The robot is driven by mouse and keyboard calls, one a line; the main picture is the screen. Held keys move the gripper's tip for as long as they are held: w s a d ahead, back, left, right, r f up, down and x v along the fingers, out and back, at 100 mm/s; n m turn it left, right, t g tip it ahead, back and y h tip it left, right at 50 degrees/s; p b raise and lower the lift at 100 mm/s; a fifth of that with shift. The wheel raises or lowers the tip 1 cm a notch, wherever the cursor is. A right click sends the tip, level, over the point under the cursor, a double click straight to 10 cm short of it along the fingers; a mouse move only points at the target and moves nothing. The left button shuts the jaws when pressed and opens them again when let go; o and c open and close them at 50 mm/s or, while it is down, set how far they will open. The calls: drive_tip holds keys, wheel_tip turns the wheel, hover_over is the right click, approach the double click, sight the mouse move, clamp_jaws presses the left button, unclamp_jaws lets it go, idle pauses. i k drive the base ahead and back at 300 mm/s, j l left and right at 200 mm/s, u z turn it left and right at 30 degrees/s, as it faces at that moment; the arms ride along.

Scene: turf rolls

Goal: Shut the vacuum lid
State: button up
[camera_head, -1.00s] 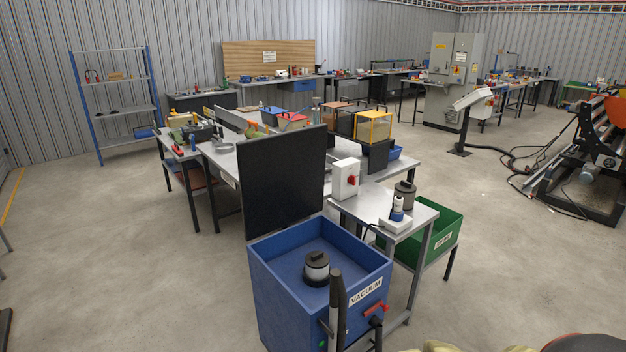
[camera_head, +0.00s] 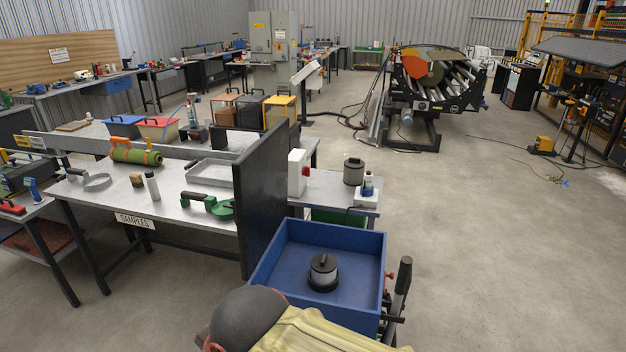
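The vacuum is an open blue box (camera_head: 335,240) at the bottom centre, its near side partly hidden. Its lid, a flat black panel (camera_head: 268,195), stands upright at the box's left-hand side, so the box is open. A dark-topped canister (camera_head: 323,272) sits on the box floor. A black wand-like handle (camera_head: 402,276) stands at the box's right side, near a small red part. My gripper is not in view. A yellow-covered part with a grey rounded cap, probably my arm, covers the bottom edge in front of the box.
A metal table (camera_head: 110,210) marked SAMPLES, with tools and a green roll, stands left of the lid. A small table (camera_head: 335,200) with a canister and a white switch box stands behind the vacuum. Open concrete floor (camera_head: 500,240) lies to the right.

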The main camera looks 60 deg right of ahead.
sight(260, 174)
drive_tip(key=i+z, duration=0.4)
drive_tip(key=i+j+z, duration=0.15)
drive_tip(key=z, duration=0.3)
drive_tip(key=i+j+z, duration=0.2)
drive_tip(key=z, duration=0.2)
drive_tip(key=i+j+z, duration=0.2)
drive_tip(key=j+z, duration=0.25)
drive_tip(key=i+j+z, duration=0.15)
drive_tip(key=z, duration=0.25)
drive_tip(key=j+z, duration=0.3)
drive_tip(key=k+j+z, duration=0.1)
drive_tip(key=j+z, duration=0.15)
drive_tip(key=j, duration=0.1)
